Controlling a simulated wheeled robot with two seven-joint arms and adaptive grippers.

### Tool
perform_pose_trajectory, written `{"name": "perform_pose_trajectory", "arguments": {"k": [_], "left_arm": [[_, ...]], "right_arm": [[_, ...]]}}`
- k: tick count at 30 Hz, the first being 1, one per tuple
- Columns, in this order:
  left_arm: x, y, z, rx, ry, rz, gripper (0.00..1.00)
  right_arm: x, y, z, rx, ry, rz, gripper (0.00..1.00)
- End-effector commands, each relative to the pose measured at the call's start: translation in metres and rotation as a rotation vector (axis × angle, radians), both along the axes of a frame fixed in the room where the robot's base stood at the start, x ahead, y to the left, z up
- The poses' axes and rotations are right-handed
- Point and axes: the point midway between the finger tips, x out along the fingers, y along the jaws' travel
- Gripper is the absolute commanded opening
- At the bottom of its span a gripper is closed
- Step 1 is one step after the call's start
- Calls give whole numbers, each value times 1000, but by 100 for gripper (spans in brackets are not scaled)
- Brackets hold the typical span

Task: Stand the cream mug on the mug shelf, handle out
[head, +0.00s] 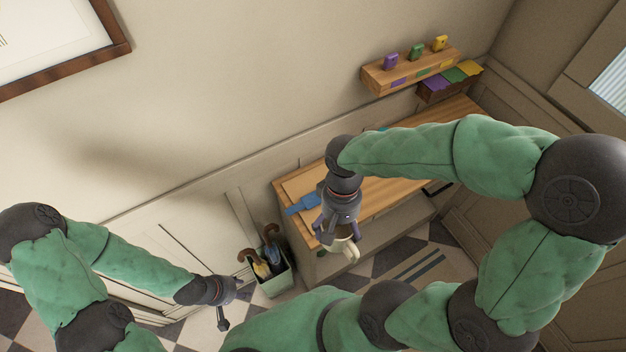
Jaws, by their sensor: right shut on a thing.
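The cream mug (350,249) is below my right gripper (335,229), just in front of the wooden counter's front edge. My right gripper points down and is shut on the mug, and hides part of it. A pale curved part, seemingly the handle, sticks out to the lower right. My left gripper (229,302) is low at the left, its fingers spread and empty, far from the mug. A wooden wall shelf (375,80) at the upper right bears purple, green and yellow canisters. I cannot tell which shelf is the mug shelf.
The wooden counter (440,133) runs along the wall, with a blue item (301,205) at its left end. A green bin (279,283) holding umbrellas stands on the floor beside it. Purple, green and yellow pieces (455,75) sit beneath the wall shelf. My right arm covers part of the counter.

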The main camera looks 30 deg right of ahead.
Motion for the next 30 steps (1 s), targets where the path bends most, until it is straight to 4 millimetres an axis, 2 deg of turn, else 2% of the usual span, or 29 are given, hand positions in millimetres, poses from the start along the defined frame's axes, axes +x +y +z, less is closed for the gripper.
{"name": "perform_pose_trajectory", "arguments": {"k": [2,5,15,18,24,30], "left_arm": [[-1,0,-1,0,2,-1,40],[-1,0,-5,0,2,-1,40],[-1,0,-17,0,2,-1,40],[-1,0,-22,0,2,-1,40],[-1,0,-28,0,1,0,40],[-1,0,-29,0,1,0,40]], "right_arm": [[1,-2,-1,-5,2,-5,25],[14,-8,-9,-6,7,-8,25],[81,-36,-42,-5,5,-7,25],[93,-41,-60,-5,8,-5,25],[112,-49,-84,-5,6,-4,25],[120,-52,-92,-4,3,-4,25]]}}
